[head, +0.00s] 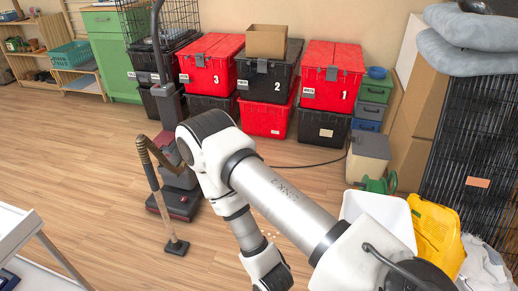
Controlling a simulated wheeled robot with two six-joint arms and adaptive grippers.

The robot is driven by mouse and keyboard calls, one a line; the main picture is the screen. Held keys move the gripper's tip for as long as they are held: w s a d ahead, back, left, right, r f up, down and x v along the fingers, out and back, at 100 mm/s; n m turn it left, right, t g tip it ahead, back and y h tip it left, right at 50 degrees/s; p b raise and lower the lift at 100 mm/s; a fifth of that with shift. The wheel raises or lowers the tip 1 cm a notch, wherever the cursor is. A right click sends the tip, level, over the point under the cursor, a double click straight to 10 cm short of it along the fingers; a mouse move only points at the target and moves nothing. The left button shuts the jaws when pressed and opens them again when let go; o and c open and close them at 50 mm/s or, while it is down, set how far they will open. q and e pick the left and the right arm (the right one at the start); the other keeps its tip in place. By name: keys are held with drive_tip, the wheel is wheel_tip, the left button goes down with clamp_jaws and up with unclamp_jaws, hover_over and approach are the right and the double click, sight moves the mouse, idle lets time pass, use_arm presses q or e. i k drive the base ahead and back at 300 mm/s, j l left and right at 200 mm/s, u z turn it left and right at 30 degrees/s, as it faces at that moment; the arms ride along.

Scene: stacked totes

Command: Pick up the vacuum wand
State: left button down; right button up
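The vacuum wand (156,196) is a slim tan and grey tube left of centre in the head view. It stands slightly tilted, with a small dark nozzle (176,247) on the wood floor. A brown hose (160,156) curves from its top toward the upright vacuum cleaner (174,204), which is dark with a reddish base and stands just behind it. My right arm reaches in from the lower right, bends at the elbow beside the vacuum and hides part of it. Its forearm runs down past the bottom edge, so the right gripper is out of view. My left gripper is out of view too.
Red and black numbered totes (212,65) are stacked along the back wall, with an open cardboard box (267,41) on top. A green cabinet (112,50) and wooden shelf stand back left. A white table edge (18,232) is at lower left. A yellow basket (437,232) is right. Floor left of the wand is clear.

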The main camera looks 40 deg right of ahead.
sight(176, 247)
drive_tip(key=l+u, duration=0.85)
drive_tip(key=l, duration=0.15)
